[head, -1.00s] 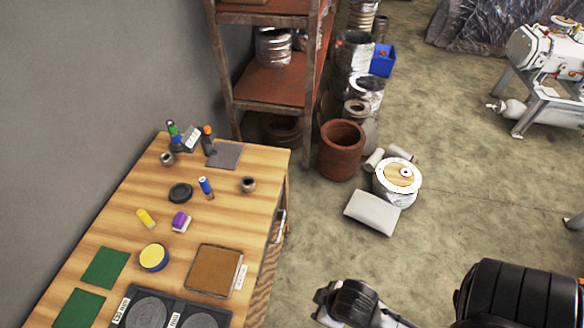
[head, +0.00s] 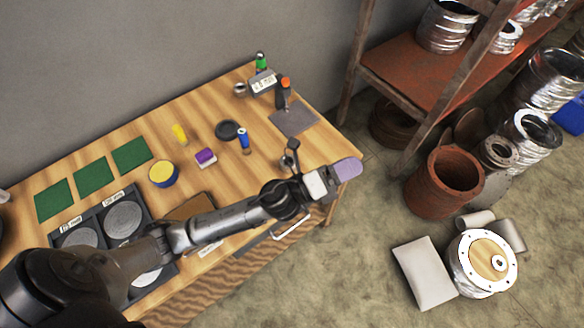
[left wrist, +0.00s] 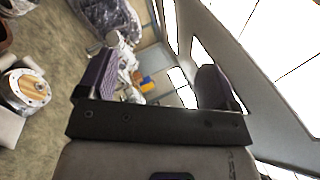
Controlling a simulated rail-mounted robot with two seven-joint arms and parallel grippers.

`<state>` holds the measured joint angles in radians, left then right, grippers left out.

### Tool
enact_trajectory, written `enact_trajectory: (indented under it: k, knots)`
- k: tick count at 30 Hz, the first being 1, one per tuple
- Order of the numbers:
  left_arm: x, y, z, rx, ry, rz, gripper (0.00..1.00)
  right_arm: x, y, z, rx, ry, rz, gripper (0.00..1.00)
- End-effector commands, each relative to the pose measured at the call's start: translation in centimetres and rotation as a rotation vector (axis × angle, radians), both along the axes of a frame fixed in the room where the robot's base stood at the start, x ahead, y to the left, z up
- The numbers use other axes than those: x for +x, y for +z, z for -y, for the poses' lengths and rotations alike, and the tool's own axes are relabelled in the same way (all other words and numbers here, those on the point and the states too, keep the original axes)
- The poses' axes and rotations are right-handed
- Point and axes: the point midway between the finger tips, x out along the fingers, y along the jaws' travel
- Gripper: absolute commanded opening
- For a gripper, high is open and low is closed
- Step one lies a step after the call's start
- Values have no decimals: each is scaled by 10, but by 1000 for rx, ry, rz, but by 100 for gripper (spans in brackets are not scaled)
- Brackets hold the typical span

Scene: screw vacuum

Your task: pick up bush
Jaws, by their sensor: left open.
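A small grey ring-shaped piece (head: 240,89), possibly the bush, stands at the back of the wooden table beside a green-capped bottle. A second grey piece (head: 286,161) is partly hidden behind my left wrist, and I cannot tell which one is the bush. My left gripper (head: 346,170) reaches across the table to its right edge, above and in front of these pieces. Its purple-padded fingers stand wide apart in the left wrist view (left wrist: 156,82), with nothing between them. My right gripper is not seen.
The wooden table (head: 205,107) holds green pads (head: 93,175), a yellow-topped tin (head: 163,173), a blue bottle (head: 244,140) and an orange-capped bottle (head: 284,93). A rusty shelf (head: 415,85) and brown pot (head: 444,183) stand to the right.

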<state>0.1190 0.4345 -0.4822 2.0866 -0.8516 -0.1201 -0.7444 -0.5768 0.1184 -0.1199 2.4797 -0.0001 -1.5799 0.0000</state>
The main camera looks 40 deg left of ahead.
Motion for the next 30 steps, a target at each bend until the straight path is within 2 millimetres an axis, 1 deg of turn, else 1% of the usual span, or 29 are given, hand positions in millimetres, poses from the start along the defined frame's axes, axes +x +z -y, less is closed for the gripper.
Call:
enact_trajectory:
  k: [1,3,5,6,8,9,10,11,12,14,15,17,18,20,21,24,27,30]
  knots:
    - [4,-6,15,167,-71,142,85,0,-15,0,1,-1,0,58]
    - [4,-13,34,402,-172,331,85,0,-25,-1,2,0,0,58]
    - [4,-26,45,605,-262,488,85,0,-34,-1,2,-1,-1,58]
    - [4,-38,49,742,-324,587,85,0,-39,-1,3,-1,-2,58]
    - [6,-60,49,948,-423,726,85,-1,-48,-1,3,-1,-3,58]
    - [9,-76,44,1083,-493,809,85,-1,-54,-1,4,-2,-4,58]
    - [12,-88,39,1182,-548,867,85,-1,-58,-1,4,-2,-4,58]
    - [15,-100,31,1281,-604,920,85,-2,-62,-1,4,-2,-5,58]
    - [21,-116,18,1406,-684,980,85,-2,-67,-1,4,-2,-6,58]
    - [30,-136,-7,1582,-807,1052,85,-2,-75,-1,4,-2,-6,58]
    - [36,-147,-26,1689,-893,1085,85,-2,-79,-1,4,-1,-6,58]
    - [45,-159,-57,1832,-1023,1114,85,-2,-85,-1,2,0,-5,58]
    - [50,-164,-78,1913,-1108,1121,85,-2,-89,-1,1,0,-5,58]
    - [56,-169,-109,2015,-1231,1116,85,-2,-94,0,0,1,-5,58]
    - [60,-170,-127,2070,-1308,1105,85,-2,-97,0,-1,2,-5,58]
    - [65,-168,-167,2168,-1474,1062,85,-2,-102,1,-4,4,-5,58]
    - [67,-163,-195,2222,-1592,1013,85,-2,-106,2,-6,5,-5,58]
    - [67,-162,-211,2244,-1666,981,85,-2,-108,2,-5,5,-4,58]
